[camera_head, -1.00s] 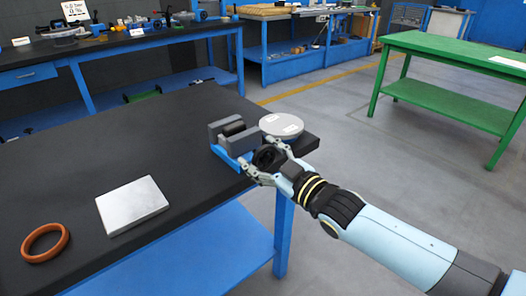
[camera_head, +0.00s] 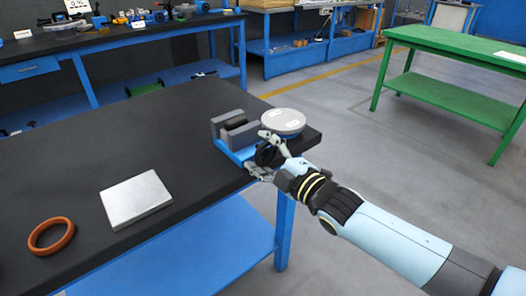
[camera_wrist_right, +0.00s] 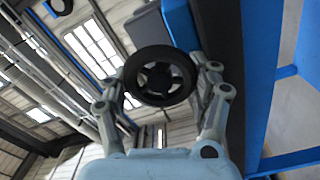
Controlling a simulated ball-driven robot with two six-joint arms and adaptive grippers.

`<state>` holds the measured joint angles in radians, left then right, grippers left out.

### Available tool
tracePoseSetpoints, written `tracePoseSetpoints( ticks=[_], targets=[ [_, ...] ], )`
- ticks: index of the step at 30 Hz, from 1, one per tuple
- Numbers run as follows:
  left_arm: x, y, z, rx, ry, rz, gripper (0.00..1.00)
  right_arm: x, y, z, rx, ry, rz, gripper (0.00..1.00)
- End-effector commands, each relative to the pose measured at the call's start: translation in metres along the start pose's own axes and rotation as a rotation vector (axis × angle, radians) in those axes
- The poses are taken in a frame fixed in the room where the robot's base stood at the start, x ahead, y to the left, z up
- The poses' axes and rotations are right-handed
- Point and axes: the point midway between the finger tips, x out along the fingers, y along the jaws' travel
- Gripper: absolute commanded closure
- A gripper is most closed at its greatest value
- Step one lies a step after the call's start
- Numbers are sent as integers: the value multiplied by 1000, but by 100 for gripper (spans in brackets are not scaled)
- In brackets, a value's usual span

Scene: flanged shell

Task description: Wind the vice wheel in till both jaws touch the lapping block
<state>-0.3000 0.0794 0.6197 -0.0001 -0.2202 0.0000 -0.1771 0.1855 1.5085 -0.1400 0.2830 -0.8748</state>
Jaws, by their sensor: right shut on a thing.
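The vice (camera_head: 226,150), with a blue base, stands near the right front corner of the black bench. Its grey back jaw (camera_head: 226,120) and front jaw (camera_head: 244,136) flank the dark lapping block (camera_head: 236,122). Whether each jaw touches the block cannot be told. The black vice wheel (camera_head: 266,156) faces the bench edge; it also shows as a spoked ring in the right wrist view (camera_wrist_right: 160,54). My left gripper is out of view.
A round grey plate (camera_head: 283,122) lies close behind the wheel, right of the vice. A light metal slab (camera_head: 136,199) and an orange ring (camera_head: 51,236) lie to the left. The bench (camera_head: 130,145) is clear between slab and vice.

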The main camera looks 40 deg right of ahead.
Motion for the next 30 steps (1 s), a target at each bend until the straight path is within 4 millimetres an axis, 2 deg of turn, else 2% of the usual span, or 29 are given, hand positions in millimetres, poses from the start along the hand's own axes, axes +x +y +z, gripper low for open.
tracePoseSetpoints(
  ticks=[18,19,24,30],
  targets=[
    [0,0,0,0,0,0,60,-2,-3,2,-55,-3,-8,71],
    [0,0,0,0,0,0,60,-2,-4,2,-55,-3,-8,38],
    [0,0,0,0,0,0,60,-2,-4,2,-52,-4,-10,16],
    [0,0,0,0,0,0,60,-4,-6,3,-50,-7,-14,14]
  ],
)
